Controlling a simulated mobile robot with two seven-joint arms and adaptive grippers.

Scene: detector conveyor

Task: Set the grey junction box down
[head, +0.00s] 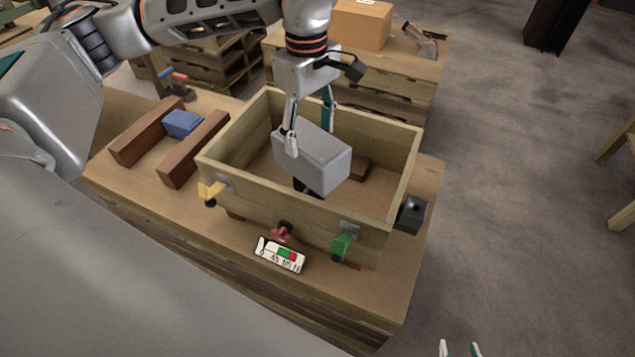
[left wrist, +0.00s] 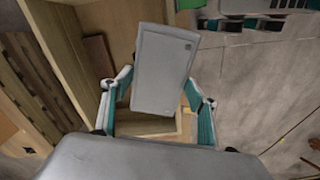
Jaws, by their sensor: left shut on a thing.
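The grey junction box (head: 312,160) is held tilted over the open wooden crate (head: 300,207), within its rim in the head view. My left gripper (head: 309,130) is shut on the box, with one finger on each side. In the left wrist view the box (left wrist: 163,68) sits between the two fingers (left wrist: 160,95); the crate's wall and floor show behind it. Whether the box touches the crate cannot be told. Only the fingertips of my right gripper (head: 459,349) show at the bottom edge of the head view, apart and empty.
Yellow (head: 211,192), red (head: 281,232) and green (head: 341,246) parts are at the crate's front. A white labelled strip (head: 280,255) lies before it. Two brown bars (head: 194,150) with a blue block (head: 183,123) lie left. A dark block (head: 411,215) is right. A brown piece (head: 358,168) lies inside.

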